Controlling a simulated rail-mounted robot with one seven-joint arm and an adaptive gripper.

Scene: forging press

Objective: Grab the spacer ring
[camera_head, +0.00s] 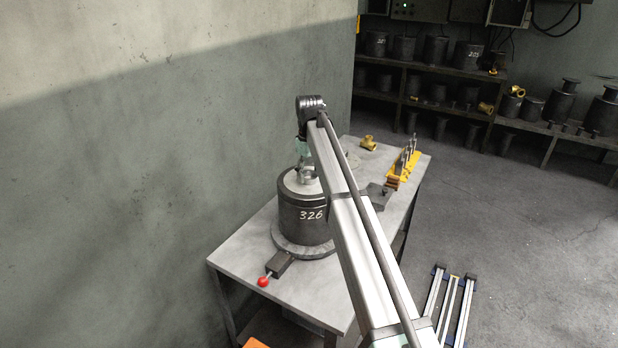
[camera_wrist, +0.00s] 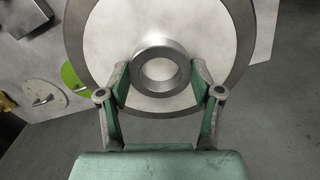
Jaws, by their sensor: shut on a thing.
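The spacer ring (camera_wrist: 160,50) is a grey metal ring with a round hole, seen from above in the wrist view. My gripper (camera_wrist: 160,74) is shut on it, with one green-grey finger against each side. The ring is over the pale round top of the dark cylinder marked 326 (camera_head: 305,222); I cannot tell whether it touches that top. In the head view the ring (camera_head: 309,175) shows small above the cylinder, below my wrist, partly hidden by my arm.
The cylinder stands on a grey table (camera_head: 243,254). A lever with a red knob (camera_head: 263,281) is at its front. A yellow rack with tools (camera_head: 404,165) and a brass fitting (camera_head: 368,142) stand at the back. Shelves of dark dies (camera_head: 436,50) line the far wall.

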